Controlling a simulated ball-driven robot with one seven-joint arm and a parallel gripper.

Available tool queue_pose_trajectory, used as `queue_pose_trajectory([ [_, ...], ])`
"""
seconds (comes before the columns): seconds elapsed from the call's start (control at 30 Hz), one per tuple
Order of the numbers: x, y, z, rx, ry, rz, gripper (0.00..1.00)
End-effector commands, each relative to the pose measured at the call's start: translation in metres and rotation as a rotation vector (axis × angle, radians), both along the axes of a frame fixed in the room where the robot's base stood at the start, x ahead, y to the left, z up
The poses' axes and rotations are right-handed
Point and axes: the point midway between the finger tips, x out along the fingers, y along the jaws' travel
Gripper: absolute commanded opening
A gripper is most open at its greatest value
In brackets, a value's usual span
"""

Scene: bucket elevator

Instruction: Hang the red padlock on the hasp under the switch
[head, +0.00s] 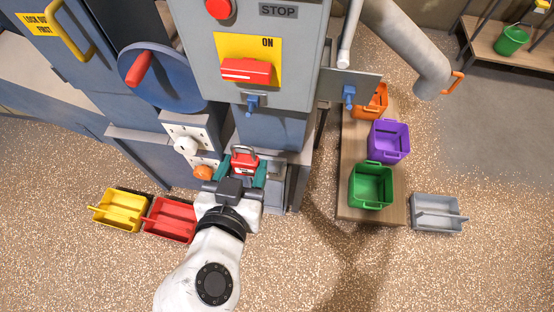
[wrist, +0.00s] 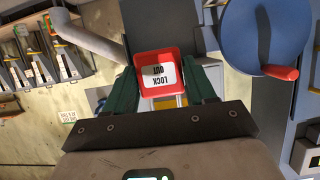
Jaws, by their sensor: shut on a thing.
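My gripper (head: 242,170) is shut on the red padlock (head: 244,162), with a dark green finger on each side. The padlock's grey shackle points up in the head view. In the wrist view the padlock (wrist: 161,66) sits between the fingers (wrist: 161,86), its white LOCK OUT label upside down. The switch (head: 246,70) has a red handle on a yellow plate marked ON. The blue hasp (head: 253,103) is just under it. The padlock is below the hasp in the picture and apart from it.
A second blue hasp-like part (head: 349,95) is on a grey bracket at right. A blue wheel (head: 163,80) with a red handle and a socket panel (head: 192,142) are left. Coloured bins, including a green one (head: 371,185), stand on a bench (head: 350,150) and the floor.

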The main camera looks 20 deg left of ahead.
Motion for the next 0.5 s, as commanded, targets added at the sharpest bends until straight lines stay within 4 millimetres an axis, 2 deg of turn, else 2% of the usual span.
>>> queue_pose_trajectory([
  [0.17,-0.006,0.005,0.004,-0.001,-0.001,0.003,0.22],
  [0.5,0.012,0.01,0.004,-0.001,-0.001,0.002,0.22],
])
